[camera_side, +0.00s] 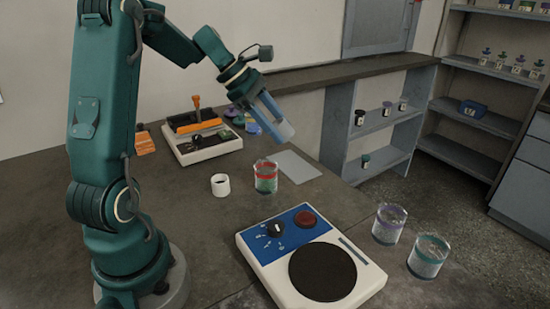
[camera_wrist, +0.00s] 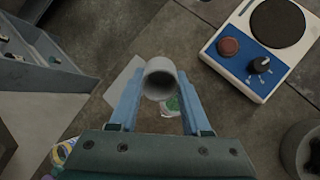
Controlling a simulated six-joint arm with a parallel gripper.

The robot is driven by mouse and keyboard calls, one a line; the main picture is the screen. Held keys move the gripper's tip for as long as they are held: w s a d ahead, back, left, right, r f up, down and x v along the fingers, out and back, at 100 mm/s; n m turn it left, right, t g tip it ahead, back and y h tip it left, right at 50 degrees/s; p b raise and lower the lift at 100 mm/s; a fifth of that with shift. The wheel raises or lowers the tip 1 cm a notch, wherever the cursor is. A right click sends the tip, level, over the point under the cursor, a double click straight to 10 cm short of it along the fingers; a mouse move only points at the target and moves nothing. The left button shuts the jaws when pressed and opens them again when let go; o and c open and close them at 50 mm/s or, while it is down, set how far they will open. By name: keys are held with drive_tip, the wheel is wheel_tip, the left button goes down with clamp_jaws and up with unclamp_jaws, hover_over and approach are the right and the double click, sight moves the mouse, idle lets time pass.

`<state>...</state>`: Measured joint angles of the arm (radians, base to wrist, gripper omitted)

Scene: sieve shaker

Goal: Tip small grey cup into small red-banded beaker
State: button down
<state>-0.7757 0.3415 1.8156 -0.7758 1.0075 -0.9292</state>
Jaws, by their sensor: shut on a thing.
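My gripper (camera_side: 274,116) is shut on the small grey cup (camera_side: 285,131), held in the air above the bench and slightly right of the beaker in the side view. In the wrist view the cup (camera_wrist: 160,72) sits between both fingers of my gripper (camera_wrist: 160,88), its dark round opening towards the camera. I cannot see its contents. The small red-banded beaker (camera_side: 265,178) stands upright on the bench, below and apart from the cup, with green and reddish colour inside. In the wrist view the beaker (camera_wrist: 171,107) is mostly hidden behind the cup.
A small white cup (camera_side: 220,185) stands left of the beaker. A grey sheet (camera_side: 297,166) lies behind it. The blue and white device (camera_side: 283,232) with a round dark plate is in front. Two more beakers (camera_side: 388,224) (camera_side: 428,256) stand right. An orange-topped instrument (camera_side: 200,141) is behind.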

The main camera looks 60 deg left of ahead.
drive_tip(key=g+y, duration=0.2)
drive_tip(key=g, duration=0.1)
drive_tip(key=shift+w+r, duration=0.1)
drive_tip(key=shift+r, duration=0.3)
drive_tip(key=shift+g, duration=0.3)
drive_tip(key=shift+r+g+y, duration=0.25)
drive_tip(key=shift+g+y, duration=0.3)
drive_tip(key=shift+g, duration=0.05)
drive_tip(key=shift+r+g+y, duration=0.25)
drive_tip(key=shift+g+y, duration=0.3)
drive_tip(key=shift+g, duration=0.05)
